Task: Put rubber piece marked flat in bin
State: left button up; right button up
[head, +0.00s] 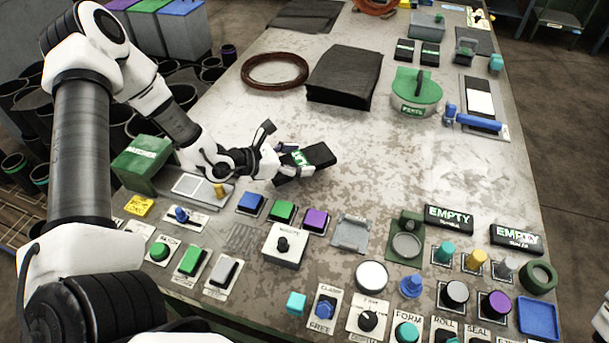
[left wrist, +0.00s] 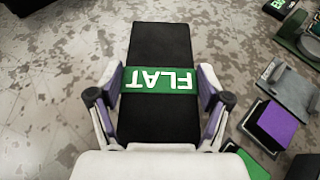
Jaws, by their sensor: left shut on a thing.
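The rubber piece marked FLAT (head: 318,155) is a black slab with a green label band. It also fills the middle of the left wrist view (left wrist: 160,120), where the label reads upside down. My left gripper (head: 292,162) is shut on it, with one finger on each side near the label. The piece is over the worn table, left of its middle; I cannot tell how high. Grey bins with purple, green and blue lids (head: 182,8) stand on the floor at the back left. My right gripper is not in view.
Buttons, knobs and switches crowd the table's front, with a purple button (head: 316,219) near my gripper. A black stack (head: 345,75), a brown ring (head: 275,71) and a green-lidded round pot (head: 417,88) stand farther back. The table's middle right is clear.

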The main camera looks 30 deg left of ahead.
pick_arm(q)
notch_tip(320, 180, down, 3)
jog(key=shift+s+f, duration=0.1)
jog(key=shift+f, duration=0.1)
jog(key=shift+f+b, duration=0.1)
jog(key=shift+b, duration=0.2)
jog(key=o, duration=1.3)
